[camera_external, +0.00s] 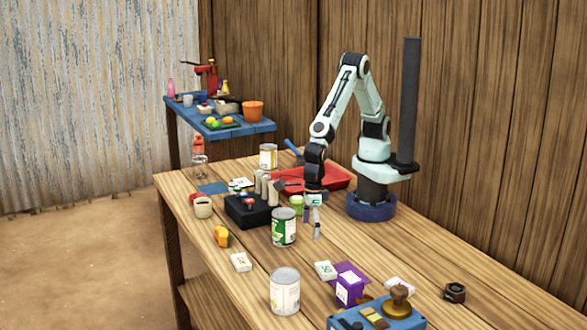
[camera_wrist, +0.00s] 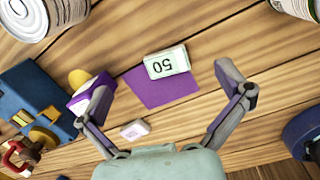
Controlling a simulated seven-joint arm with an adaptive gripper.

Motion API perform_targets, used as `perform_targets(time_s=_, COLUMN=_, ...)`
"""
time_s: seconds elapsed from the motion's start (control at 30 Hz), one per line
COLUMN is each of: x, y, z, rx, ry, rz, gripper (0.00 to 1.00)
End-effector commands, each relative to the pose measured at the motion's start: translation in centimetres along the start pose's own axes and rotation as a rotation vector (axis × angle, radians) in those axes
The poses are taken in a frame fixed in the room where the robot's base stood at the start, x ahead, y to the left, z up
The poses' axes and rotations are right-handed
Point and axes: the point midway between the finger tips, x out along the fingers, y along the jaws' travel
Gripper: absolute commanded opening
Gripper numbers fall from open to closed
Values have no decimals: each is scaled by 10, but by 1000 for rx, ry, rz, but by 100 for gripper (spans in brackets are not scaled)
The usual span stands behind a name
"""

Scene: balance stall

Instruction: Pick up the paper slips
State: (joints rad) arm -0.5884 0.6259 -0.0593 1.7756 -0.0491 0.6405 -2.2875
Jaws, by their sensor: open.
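No thing is clearly labelled as paper slips. A small white and green block or bundle marked "50" (camera_wrist: 167,62) lies on the edge of a flat purple sheet (camera_wrist: 158,90); the bundle also shows in the external view (camera_external: 326,270). In the external view my gripper (camera_external: 312,222) hangs above the table, behind the bundle.
A purple box (camera_external: 349,290) and a blue holder with a stamp (camera_external: 345,322) stand near the sheet. A pale can (camera_external: 284,292) and a green can (camera_external: 284,228) stand nearby. A black box (camera_external: 247,212) and red tray (camera_external: 335,180) are farther back. The right side is mostly clear.

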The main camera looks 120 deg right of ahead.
Motion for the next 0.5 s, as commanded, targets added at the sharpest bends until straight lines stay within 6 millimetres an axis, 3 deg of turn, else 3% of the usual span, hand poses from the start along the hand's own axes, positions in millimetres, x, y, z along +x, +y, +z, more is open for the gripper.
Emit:
perform_targets(time_s=0.03, x=19, y=2, z=-16, rx=-34, ry=31, rz=-34, gripper=100)
perform_targets(time_s=0.17, x=42, y=5, z=-42, rx=-87, ry=70, rz=-77, gripper=100)
perform_targets(time_s=0.5, x=88, y=3, z=-47, rx=-92, ry=70, rz=-76, gripper=100)
